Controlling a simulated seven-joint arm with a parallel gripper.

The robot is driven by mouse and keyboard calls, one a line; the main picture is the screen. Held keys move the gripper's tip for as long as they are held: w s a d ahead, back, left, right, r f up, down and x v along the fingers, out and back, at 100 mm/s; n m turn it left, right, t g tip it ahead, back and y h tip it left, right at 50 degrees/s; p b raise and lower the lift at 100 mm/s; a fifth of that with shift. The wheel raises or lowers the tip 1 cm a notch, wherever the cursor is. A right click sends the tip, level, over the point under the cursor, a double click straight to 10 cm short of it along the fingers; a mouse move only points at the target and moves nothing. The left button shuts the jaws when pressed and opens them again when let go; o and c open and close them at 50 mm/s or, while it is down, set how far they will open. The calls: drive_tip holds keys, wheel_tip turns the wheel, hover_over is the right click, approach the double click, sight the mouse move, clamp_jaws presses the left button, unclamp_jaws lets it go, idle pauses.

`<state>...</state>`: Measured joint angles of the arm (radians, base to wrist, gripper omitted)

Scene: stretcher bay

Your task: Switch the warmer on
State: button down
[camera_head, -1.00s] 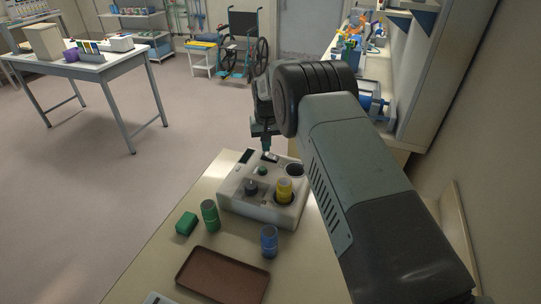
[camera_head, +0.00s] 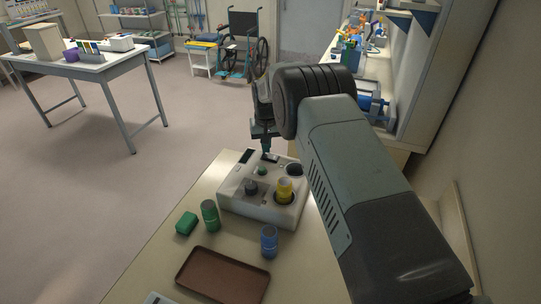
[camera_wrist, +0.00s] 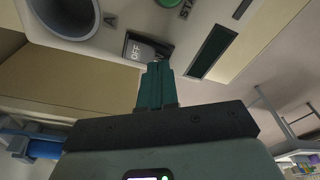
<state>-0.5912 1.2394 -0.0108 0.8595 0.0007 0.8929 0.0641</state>
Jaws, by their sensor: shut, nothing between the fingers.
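The warmer (camera_head: 238,203) is a white box on the near table. Its black rocker switch (camera_wrist: 140,47) shows the word OFF in the wrist view; in the head view the switch (camera_head: 270,157) is at the box's far edge. My gripper (camera_wrist: 155,72) is shut and empty, its tips right at the switch's edge; I cannot tell whether they touch it. In the head view my gripper (camera_head: 266,149) points down just above the switch. The warmer's display (camera_wrist: 209,50) is dark. A yellow-topped container (camera_head: 285,186) sits in one well.
A green jar (camera_head: 210,215), a green block (camera_head: 187,223), a blue jar (camera_head: 269,241) and a brown tray (camera_head: 222,276) are on the table in front of the warmer.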

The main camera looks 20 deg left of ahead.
drive_tip(key=shift+f, duration=0.55)
drive_tip(key=shift+r, duration=3.55)
